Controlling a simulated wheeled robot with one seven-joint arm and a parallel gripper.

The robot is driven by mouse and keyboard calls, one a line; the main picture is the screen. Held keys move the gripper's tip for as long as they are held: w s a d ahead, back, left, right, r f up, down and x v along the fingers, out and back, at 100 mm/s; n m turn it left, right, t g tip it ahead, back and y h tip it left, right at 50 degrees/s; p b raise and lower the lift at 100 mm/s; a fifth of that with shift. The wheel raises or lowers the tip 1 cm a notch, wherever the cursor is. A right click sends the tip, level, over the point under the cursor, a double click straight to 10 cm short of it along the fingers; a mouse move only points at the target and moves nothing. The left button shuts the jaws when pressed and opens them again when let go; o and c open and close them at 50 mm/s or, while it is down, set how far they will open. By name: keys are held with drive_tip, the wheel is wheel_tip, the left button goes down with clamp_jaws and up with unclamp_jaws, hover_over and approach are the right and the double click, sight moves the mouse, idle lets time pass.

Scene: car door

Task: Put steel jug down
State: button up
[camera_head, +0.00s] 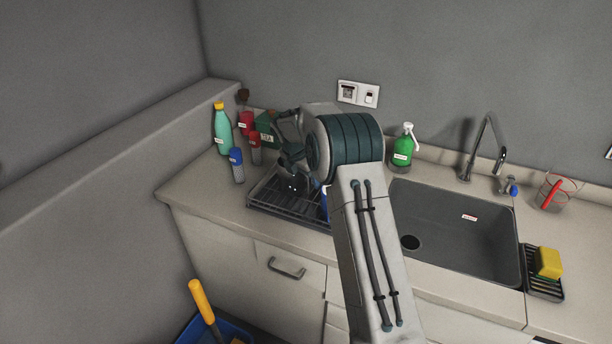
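My arm rises through the middle of the view and bends down to the left over a dark wire rack (275,212) on the counter. My gripper (292,183) is a dark shape low over the rack, partly hidden by my own wrist. Its fingers are too small and dark to read as open or shut. I cannot make out a steel jug; it may be hidden behind my arm or gripper. A strip of something blue (325,203) shows at the rack beside my arm.
Left of the rack stand a green bottle (222,131), a blue-capped jar (237,168) and red-topped containers (254,150). A green soap bottle (403,148), sink (460,240), faucet (483,145), glass jug (552,190) and yellow sponge (548,262) lie right. The counter's front-left corner is clear.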

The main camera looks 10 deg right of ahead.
drive_tip(key=s+a+r+m+b, duration=0.15)
drive_tip(key=s+r, duration=0.25)
drive_tip(key=r, duration=0.4)
drive_tip(key=s+a+r+m, duration=0.1)
drive_tip(key=s+r+m, duration=0.2)
drive_tip(key=s+r, duration=0.35)
drive_tip(key=s+d+f+m+t+y, duration=0.1)
drive_tip(key=s+m+y, duration=0.2)
drive_tip(key=s+m, duration=1.7)
drive_tip(key=s, duration=1.2)
drive_tip(key=shift+s+d+f, duration=0.15)
drive_tip(key=shift+s+f, duration=0.1)
drive_tip(key=shift+f, duration=0.15)
